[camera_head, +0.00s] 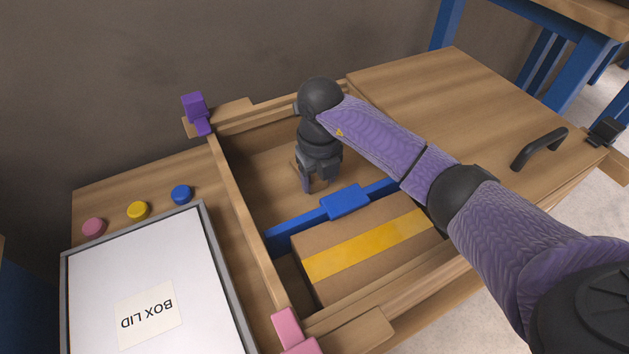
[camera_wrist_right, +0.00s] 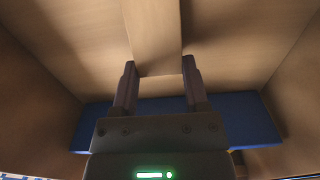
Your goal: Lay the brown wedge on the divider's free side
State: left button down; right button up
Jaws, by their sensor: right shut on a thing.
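The blue divider (camera_head: 291,228) runs across the open box and also shows behind my gripper in the wrist view (camera_wrist_right: 255,118). A cardboard carton with yellow tape (camera_head: 345,262) lies on its near side. My right gripper (camera_head: 316,184) points down into the far side of the divider. It is shut on the brown wedge (camera_wrist_right: 153,35), which sits between the fingertips in the wrist view. In the head view only a small part of the wedge (camera_head: 320,186) shows. I cannot tell whether it touches the floor. My left gripper is not in view.
The box's wooden walls (camera_head: 234,187) surround the far compartment, otherwise bare. A purple clamp (camera_head: 195,108) and a pink clamp (camera_head: 291,330) stand at the left corners. A tray marked BOX LID (camera_head: 205,228) and pink, yellow and blue knobs (camera_head: 138,211) are at left.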

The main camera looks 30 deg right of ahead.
jog(key=shift+r, duration=0.15)
grip_shut()
jog(key=o, duration=1.2)
grip_release()
pick_arm(q)
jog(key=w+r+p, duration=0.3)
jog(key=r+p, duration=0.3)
jog(key=p, duration=0.1)
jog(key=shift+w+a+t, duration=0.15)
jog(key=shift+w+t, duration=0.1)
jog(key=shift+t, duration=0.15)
pick_arm(e)
jog(key=shift+o, duration=0.2)
notch_tip(320, 180, up, 12)
